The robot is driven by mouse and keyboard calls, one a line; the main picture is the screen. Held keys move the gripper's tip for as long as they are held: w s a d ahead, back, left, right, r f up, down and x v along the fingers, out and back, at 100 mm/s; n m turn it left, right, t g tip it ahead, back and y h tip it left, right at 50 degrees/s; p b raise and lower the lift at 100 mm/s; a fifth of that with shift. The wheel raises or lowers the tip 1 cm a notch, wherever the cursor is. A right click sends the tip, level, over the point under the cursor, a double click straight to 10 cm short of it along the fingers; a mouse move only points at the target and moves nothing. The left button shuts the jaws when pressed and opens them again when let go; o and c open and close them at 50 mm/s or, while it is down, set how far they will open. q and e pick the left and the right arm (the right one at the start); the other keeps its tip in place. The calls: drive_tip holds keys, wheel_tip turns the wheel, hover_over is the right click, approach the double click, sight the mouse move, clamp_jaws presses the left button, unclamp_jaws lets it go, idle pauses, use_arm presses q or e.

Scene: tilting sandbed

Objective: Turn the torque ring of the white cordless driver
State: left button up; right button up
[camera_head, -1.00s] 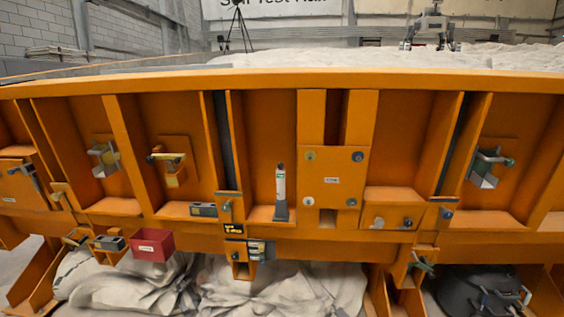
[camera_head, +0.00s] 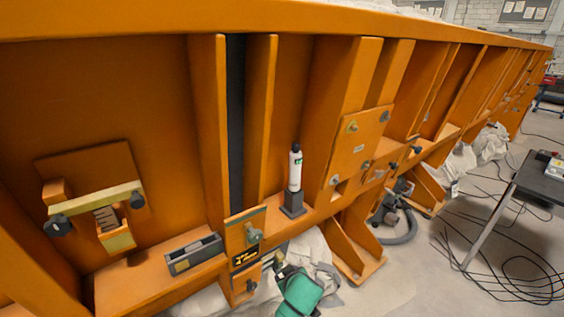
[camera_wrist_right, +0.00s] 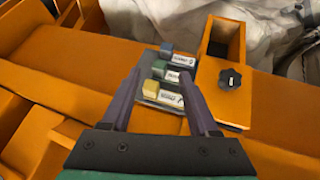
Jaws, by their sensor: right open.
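A white upright cylinder with a black top and a green mark, which I take for the white driver (camera_head: 295,170), stands in a dark grey holder (camera_head: 293,205) on the orange ledge. Its torque ring cannot be made out. My right gripper shows as a teal body at the bottom of the head view, below and apart from the cylinder. In the right wrist view my right gripper (camera_wrist_right: 163,75) is open, its dark fingers apart over several small labelled blocks (camera_wrist_right: 165,95). I cannot tell whether it touches them. My left gripper is out of view.
A grey box (camera_head: 193,253) sits on the ledge left of the cylinder. A yellow-barred clamp (camera_head: 95,200) sticks out at left. In the wrist view, a black knob (camera_wrist_right: 230,78) is on an orange block beside the fingers. A dark table (camera_head: 540,180) and cables lie at right.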

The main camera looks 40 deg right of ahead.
wheel_tip(320, 180, up, 12)
drive_tip(key=w+d+m+t+h, duration=0.1)
drive_tip(key=w+m+t+h, duration=0.1)
drive_tip(key=m+t+h, duration=0.4)
drive_tip(key=t, duration=0.1)
approach(296, 147)
drive_tip(key=p+x, duration=0.2)
drive_tip(key=x, duration=0.2)
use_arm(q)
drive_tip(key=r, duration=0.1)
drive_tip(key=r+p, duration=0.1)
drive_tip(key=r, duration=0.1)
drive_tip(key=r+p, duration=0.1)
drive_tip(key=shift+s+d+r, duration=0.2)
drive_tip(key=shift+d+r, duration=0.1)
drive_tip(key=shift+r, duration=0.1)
use_arm(e)
drive_tip(key=x, duration=1)
drive_tip(key=shift+f, duration=0.4)
drive_tip(key=shift+d, duration=0.15)
clamp_jaws()
